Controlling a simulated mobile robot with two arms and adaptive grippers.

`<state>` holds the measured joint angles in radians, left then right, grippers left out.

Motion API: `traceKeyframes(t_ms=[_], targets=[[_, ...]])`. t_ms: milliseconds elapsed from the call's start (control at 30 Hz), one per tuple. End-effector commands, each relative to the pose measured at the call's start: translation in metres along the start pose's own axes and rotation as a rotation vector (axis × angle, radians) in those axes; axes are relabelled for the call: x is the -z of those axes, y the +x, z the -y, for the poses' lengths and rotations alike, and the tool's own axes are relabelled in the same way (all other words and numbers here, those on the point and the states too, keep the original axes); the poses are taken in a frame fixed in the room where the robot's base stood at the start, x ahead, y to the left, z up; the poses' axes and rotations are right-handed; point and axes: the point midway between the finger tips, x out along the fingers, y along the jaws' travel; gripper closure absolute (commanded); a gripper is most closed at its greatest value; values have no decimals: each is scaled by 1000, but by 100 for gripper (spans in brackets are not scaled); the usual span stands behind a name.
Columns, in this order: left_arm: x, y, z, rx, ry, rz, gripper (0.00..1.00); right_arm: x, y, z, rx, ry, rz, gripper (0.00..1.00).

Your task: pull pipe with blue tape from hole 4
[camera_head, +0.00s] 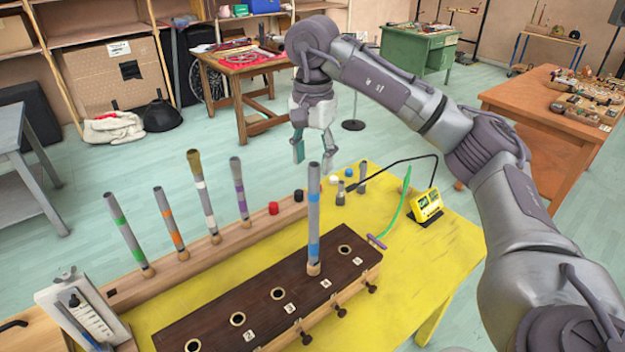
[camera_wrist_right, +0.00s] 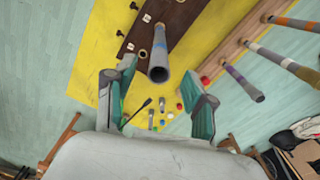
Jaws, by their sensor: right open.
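The pipe with blue tape (camera_head: 314,222) is grey and stands upright in the dark wooden box (camera_head: 215,318), in the hole beside the label 4 (camera_head: 325,283). My right gripper (camera_head: 314,152) is open and empty, pointing down near the top of this pipe in the head view. In the right wrist view, the pipe's open top end (camera_wrist_right: 158,73) shows between the spread green-padded fingers, with a gap on both sides. I cannot tell whether the fingertips are level with the pipe's top. My left gripper is not in view.
Several taped pipes, including one with purple tape (camera_head: 239,190), stand in a wooden rail (camera_head: 190,265) to the left. A yellow device (camera_head: 426,207) and small caps lie on the yellow table (camera_head: 455,250) to the right. The box's other visible holes are empty.

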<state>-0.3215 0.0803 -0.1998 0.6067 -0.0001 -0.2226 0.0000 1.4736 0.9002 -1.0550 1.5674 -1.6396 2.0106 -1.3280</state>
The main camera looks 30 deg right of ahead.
Motion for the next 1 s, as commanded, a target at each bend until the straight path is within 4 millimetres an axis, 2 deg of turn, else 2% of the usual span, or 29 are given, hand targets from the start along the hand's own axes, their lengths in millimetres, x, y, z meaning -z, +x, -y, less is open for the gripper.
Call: traceKeyframes(t_ms=[200,267,433,600,733,1000], targets=[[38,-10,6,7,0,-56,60,0,35,0,-2,0,1,46],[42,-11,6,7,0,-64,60,0,42,0,-1,0,1,46],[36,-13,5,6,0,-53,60,0,53,0,1,0,0,46],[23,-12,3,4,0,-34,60,0,56,0,1,0,0,46],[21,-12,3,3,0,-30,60,0,56,0,1,0,0,46],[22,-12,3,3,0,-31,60,0,55,0,1,0,1,91]])
